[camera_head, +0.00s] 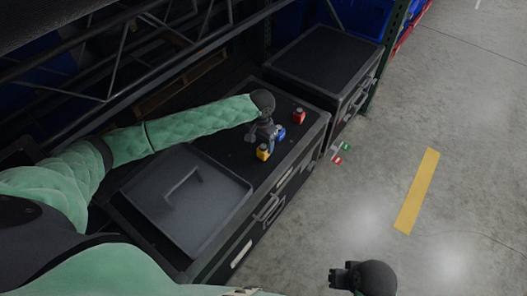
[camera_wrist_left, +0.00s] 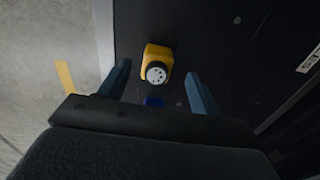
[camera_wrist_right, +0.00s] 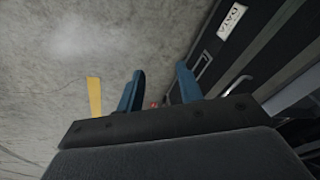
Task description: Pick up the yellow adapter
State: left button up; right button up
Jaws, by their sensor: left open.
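The yellow adapter (camera_head: 263,152) stands on top of the dark tote near its front edge in the head view. In the left wrist view the yellow adapter (camera_wrist_left: 157,64) lies between and beyond the two fingertips, its round grey face toward the camera. My left gripper (camera_head: 268,134) is open just above and behind the adapter in the head view; its fingers show apart in the left wrist view (camera_wrist_left: 160,84), and I see no contact. My right gripper (camera_head: 342,277) hangs over the floor, away from the totes. Its blue fingers are apart and empty in the right wrist view (camera_wrist_right: 159,85).
A blue adapter (camera_head: 281,132) and a red adapter (camera_head: 299,116) stand on the same tote. A grey tray-like lid (camera_head: 150,205) lies on the tote's left part. A second tote (camera_head: 325,60) stands behind. Small red and green items lie on the floor.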

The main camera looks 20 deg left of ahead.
aim_at(263, 146)
pick_arm(q)
jog(key=f, duration=0.2)
jog(key=f+p, duration=0.1)
jog(key=f, duration=0.1)
jog(key=shift+w+d, duration=0.25)
jog(key=shift+f, duration=0.7)
pick_arm(e)
jog(key=shift+s+d+r, duration=0.15)
jog(key=shift+d+r, duration=0.5)
jog(key=shift+r, duration=0.25)
pick_arm(q)
jog(key=shift+c, duration=0.4)
jog(key=c, duration=1)
jog(key=shift+c, duration=0.2)
pick_arm(e)
jog(key=shift+d, duration=0.1)
